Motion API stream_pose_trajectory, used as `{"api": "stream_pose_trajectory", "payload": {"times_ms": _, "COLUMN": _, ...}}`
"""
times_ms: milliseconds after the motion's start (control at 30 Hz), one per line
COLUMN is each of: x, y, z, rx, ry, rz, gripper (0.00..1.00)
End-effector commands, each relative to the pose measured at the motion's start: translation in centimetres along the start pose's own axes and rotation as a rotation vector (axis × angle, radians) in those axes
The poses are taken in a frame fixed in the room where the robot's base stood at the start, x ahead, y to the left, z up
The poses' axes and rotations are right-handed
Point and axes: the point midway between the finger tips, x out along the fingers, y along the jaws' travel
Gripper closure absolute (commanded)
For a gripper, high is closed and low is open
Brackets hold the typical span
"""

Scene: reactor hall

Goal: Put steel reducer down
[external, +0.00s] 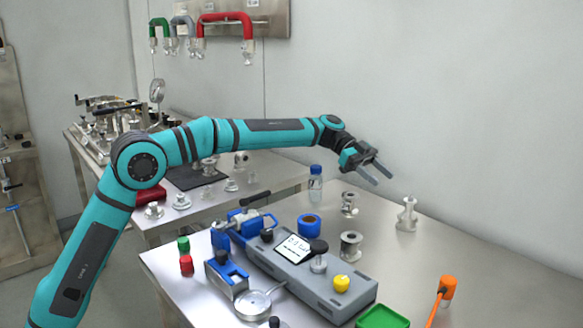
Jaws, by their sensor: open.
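My gripper (383,180) is open and empty, held above the back of the right-hand steel table. A steel fitting with a narrow waist (407,214) stands upright on the table below and to the right of the fingers, apart from them. It looks like the steel reducer, though I cannot be sure. Two other flanged steel fittings stand to its left: one farther back (349,205) and one nearer (350,246), beside the grey device. Nothing is between my fingers.
A grey device with a display (330,284), a blue ring (309,225) and a clear bottle with a blue cap (315,184) stand to the left. An orange-handled tool (446,288) and a green tray (383,318) are in front. The table's right side is mostly clear.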

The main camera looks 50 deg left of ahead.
Motion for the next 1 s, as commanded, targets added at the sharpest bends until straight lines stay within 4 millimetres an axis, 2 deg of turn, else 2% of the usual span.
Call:
{"api": "stream_pose_trajectory", "payload": {"times_ms": 233, "x": -0.2, "y": 0.1, "z": -0.1, "rx": -0.002, "ry": -0.002, "rz": -0.003, "gripper": 0.46}}
{"api": "stream_pose_trajectory", "payload": {"times_ms": 367, "x": -1.2, "y": 1.0, "z": -0.7, "rx": -0.025, "ry": -0.026, "rz": -0.033, "gripper": 0.46}}
{"api": "stream_pose_trajectory", "payload": {"times_ms": 667, "x": -7.1, "y": 6.0, "z": -2.7, "rx": -0.159, "ry": -0.138, "rz": -0.215, "gripper": 0.46}}
{"api": "stream_pose_trajectory", "payload": {"times_ms": 1000, "x": -14.7, "y": 13.8, "z": -4.0, "rx": -0.306, "ry": -0.227, "rz": -0.484, "gripper": 0.46}}
